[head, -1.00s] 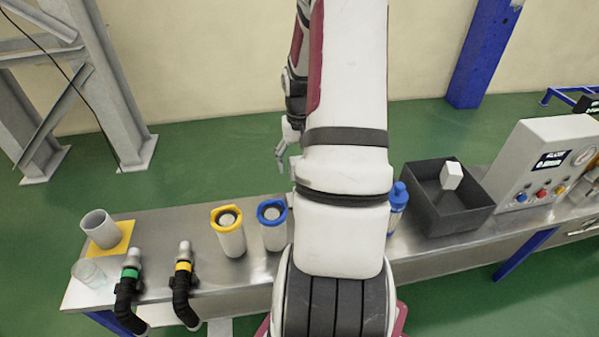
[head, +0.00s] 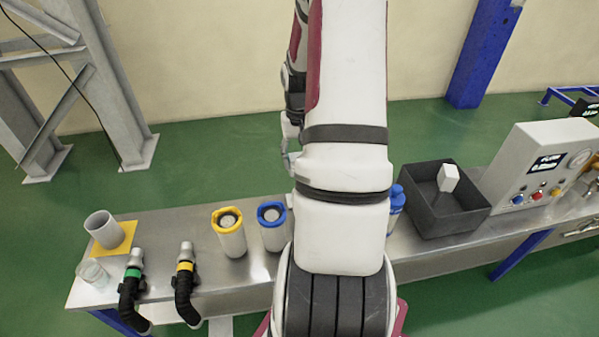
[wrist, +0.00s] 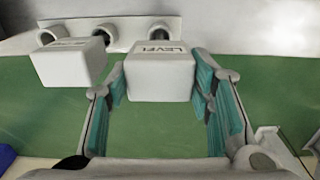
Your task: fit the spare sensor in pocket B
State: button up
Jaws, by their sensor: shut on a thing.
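My gripper (wrist: 161,88) has teal-padded fingers in the wrist view, shut on a white block-shaped sensor marked LEVEL (wrist: 160,76). Beyond it is a pale rack (wrist: 130,24) with three round openings in a row. The held block is in front of the right opening; whether it touches the rack is unclear. A second white block (wrist: 70,64) with an unreadable label sits at the left opening. No pocket letters are readable, so I cannot tell which is B. In the head view my arm hides the rack and most of my gripper.
On the metal bench (head: 215,275) stand a yellow-topped canister (head: 229,232), a blue-topped canister (head: 272,226), a grey cup (head: 103,229) and two black hose ends. At right are a dark bin (head: 445,222) with a white block (head: 448,178) and a control box (head: 535,165).

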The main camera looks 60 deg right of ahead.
notch_tip(320, 180, up, 11)
jog(key=p, duration=0.8)
jog(key=shift+f, duration=0.15)
dwell(0.6)
